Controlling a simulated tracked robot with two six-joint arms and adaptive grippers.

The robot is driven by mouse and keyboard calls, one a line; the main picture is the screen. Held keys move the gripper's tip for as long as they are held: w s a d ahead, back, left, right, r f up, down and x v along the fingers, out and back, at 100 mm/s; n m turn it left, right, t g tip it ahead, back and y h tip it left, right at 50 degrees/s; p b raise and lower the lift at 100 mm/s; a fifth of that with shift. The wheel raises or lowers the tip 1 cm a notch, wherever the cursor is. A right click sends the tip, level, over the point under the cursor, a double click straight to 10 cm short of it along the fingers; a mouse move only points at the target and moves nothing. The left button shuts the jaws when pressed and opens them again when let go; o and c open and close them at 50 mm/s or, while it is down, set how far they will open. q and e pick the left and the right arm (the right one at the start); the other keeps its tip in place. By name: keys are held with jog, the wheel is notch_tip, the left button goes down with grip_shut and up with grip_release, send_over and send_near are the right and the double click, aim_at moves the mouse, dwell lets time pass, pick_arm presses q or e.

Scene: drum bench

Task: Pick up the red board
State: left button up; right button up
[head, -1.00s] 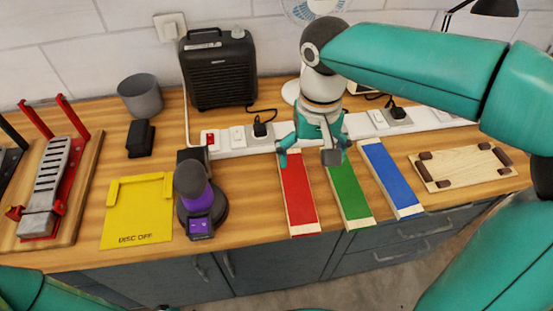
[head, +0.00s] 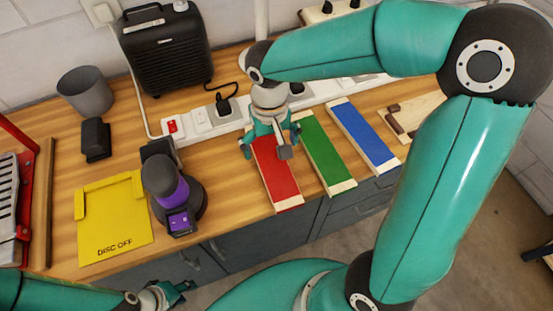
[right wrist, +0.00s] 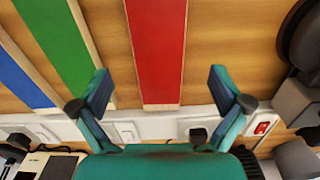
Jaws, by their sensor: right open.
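The red board (head: 276,180) lies on the bench as the leftmost of three coloured boards, and its near end shows pale wood. My right gripper (head: 268,149) is open above its far end, one finger toward each side, and hides part of that end. In the right wrist view, the red board (right wrist: 157,45) runs between the spread fingers of the right gripper (right wrist: 162,86), with nothing held. My left gripper (head: 170,294) is at the lower left, low in front of the bench, away from the board; its jaw opening is unclear.
A green board (head: 323,155) and a blue board (head: 364,138) lie to the right. A power strip (head: 205,124) runs behind the boards. Bare bench lies between device and red board.

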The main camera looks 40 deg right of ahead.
aim_at(272, 161)
jog(key=shift+s+d+f+p, duration=0.1)
jog(key=shift+f+p, duration=0.35)
jog(key=shift+f, duration=2.4)
jog(key=c, duration=1.4)
jog(key=shift+r, duration=0.2)
